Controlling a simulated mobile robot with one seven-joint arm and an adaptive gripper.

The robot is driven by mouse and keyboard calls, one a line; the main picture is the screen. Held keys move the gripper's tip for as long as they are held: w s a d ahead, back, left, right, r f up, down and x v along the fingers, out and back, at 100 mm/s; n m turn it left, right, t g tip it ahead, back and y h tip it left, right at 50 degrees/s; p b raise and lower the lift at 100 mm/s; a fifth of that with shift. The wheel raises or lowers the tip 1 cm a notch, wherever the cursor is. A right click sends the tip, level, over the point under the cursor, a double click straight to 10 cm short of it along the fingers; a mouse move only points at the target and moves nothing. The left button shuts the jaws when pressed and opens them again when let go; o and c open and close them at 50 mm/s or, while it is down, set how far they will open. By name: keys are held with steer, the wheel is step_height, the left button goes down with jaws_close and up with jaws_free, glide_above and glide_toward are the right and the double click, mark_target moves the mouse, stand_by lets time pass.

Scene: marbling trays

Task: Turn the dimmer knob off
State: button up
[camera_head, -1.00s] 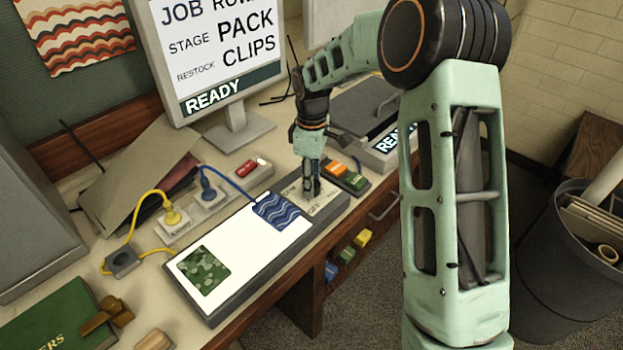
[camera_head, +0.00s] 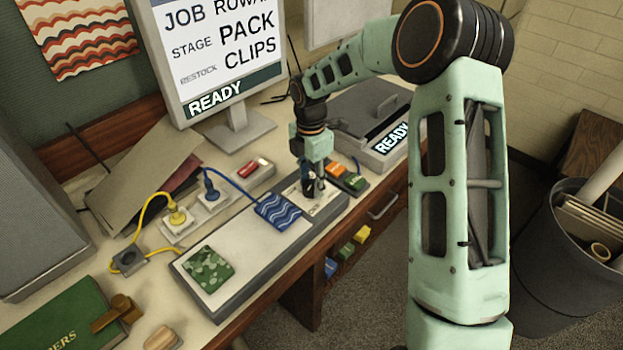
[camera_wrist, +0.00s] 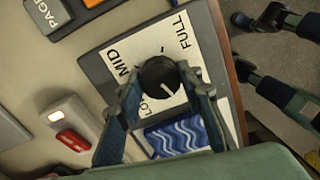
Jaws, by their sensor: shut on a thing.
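The dimmer knob (camera_wrist: 158,76) is round and black with a pale pointer line, which points to the lower right in the wrist view. It stands on a light dial plate (camera_wrist: 120,50) at the far right end of the light box (camera_head: 212,318). The words MID and FULL are readable; another label is partly hidden behind a finger. My gripper (camera_wrist: 161,82) is shut on the knob, one finger on each side; in the head view my gripper (camera_head: 312,190) reaches down onto the plate. The light box's panel (camera_head: 228,232) looks dull grey-white, not glowing.
A blue wavy sheet (camera_head: 278,211) and a green blotched sheet (camera_head: 208,269) lie on the panel. A power strip (camera_head: 210,205) with yellow and blue plugs sits behind.

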mark_target(311, 184)
steer(key=shift+n+p, duration=0.4)
steer(key=shift+n, duration=0.8)
steer(key=shift+w, duration=0.1)
steer(key=o, duration=1.1)
step_height(311, 184, up, 12)
steer(key=shift+a+r, duration=0.1)
